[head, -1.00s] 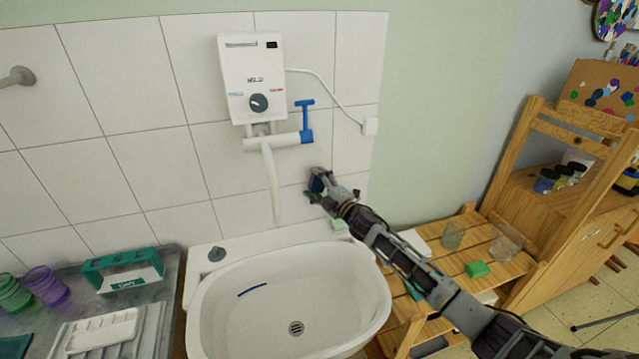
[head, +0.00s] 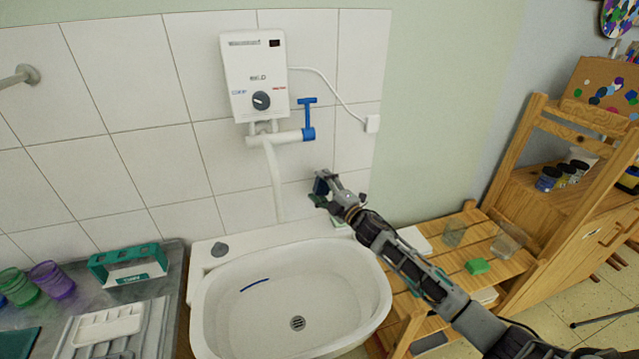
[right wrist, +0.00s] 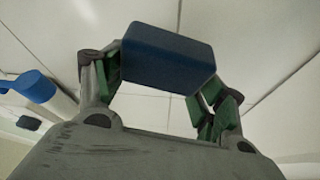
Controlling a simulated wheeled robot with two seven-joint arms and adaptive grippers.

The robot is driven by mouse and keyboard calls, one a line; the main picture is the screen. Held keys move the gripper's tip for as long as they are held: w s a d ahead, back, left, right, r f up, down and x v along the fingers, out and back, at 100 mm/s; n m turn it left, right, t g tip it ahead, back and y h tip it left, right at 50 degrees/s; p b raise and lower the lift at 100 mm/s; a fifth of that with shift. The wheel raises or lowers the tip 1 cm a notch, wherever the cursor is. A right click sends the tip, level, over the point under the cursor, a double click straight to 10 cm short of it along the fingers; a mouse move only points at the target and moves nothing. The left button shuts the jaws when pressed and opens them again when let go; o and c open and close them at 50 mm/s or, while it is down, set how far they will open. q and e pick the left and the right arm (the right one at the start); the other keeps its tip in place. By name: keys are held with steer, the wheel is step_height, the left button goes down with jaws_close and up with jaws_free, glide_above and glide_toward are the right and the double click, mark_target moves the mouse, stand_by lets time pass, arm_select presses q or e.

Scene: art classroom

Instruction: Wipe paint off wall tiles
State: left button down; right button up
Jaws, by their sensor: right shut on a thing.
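My right gripper (head: 326,190) is in front of the white wall tiles (head: 152,150), just above the back right rim of the sink. In the right wrist view its green-padded fingers are shut on a dark blue block (right wrist: 168,60), likely a sponge. The block faces the tiles; I cannot tell whether it touches them. No paint shows on the visible tiles, though the gripper hides a small part of the wall. My left gripper is not in view.
A white sink (head: 290,290) with a blue streak in its basin is below. A water heater (head: 256,76) with a blue-handled tap hangs above. A tray and cups are left.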

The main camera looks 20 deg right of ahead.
steer(key=shift+s+p, duration=0.3)
steer(key=shift+s, duration=1.05)
steer(key=shift+s, duration=0.1)
steer(key=s, duration=0.2)
steer(key=shift+s+d, duration=0.15)
steer(key=shift+s, duration=0.25)
